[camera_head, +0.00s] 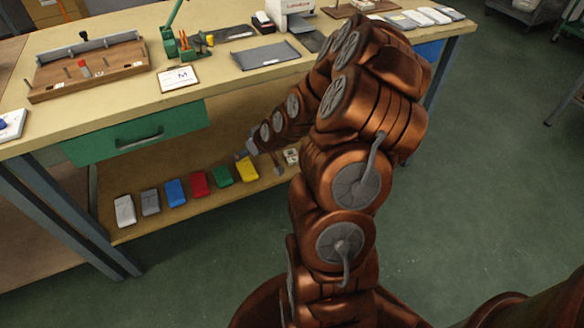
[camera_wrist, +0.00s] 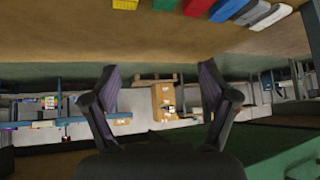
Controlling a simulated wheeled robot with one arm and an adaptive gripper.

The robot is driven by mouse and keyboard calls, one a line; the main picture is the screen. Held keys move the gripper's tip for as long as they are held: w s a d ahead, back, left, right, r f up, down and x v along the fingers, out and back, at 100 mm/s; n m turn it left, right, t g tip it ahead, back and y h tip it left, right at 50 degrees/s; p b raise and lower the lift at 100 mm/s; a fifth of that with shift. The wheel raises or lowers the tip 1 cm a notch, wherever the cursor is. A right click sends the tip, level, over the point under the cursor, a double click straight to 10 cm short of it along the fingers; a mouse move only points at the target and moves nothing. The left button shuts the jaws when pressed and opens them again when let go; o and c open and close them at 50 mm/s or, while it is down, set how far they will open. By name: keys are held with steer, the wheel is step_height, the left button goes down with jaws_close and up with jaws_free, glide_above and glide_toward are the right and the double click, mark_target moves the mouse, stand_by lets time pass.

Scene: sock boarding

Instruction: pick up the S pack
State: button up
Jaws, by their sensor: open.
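A row of packs lies on the lower shelf: white (camera_head: 125,211), grey (camera_head: 150,202), blue (camera_head: 176,192), red (camera_head: 199,184), green (camera_head: 222,176) and yellow (camera_head: 247,169). No S marking is readable, so I cannot tell which is the S pack. My gripper (camera_head: 262,158) is at the shelf near the yellow pack, partly hidden by my arm. In the wrist view my gripper (camera_wrist: 161,75) is open and empty, its fingers wide apart. That view is upside down, with the yellow (camera_wrist: 125,4), green (camera_wrist: 165,5) and red (camera_wrist: 197,8) packs at its top edge, apart from the fingers.
The tabletop (camera_head: 225,98) overhangs the shelf (camera_head: 140,180), with a green drawer (camera_head: 135,132) beneath it. A small white item (camera_head: 291,156) lies right of my gripper. A card marked M (camera_head: 179,78) and a wooden tray (camera_head: 90,80) are on top. Floor is free at right.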

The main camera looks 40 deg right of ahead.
steer(key=d+f+m+t+h+b, duration=0.25)
steer(key=d+f+b, duration=0.45)
steer(key=d+f, duration=0.5)
steer(key=m+t+h+b, duration=0.2)
steer(key=h+b, duration=0.2)
steer(key=b, duration=0.1)
glide_toward(293, 158)
steer(key=w, duration=0.2)
steer(key=shift+d+g+b+x, duration=0.25)
steer(key=shift+b+x, duration=0.15)
steer(key=shift+x, duration=0.9)
steer(key=shift+w+d+f+b, duration=0.6)
steer(key=shift+w+f+b, duration=0.35)
steer(key=shift+b, duration=0.2)
steer(key=shift+b+x, duration=0.35)
steer(key=shift+x, duration=0.65)
steer(key=shift+w+r, duration=0.1)
steer(key=shift+r, duration=0.1)
steer(key=c, duration=1.2)
steer(key=shift+c, duration=0.2)
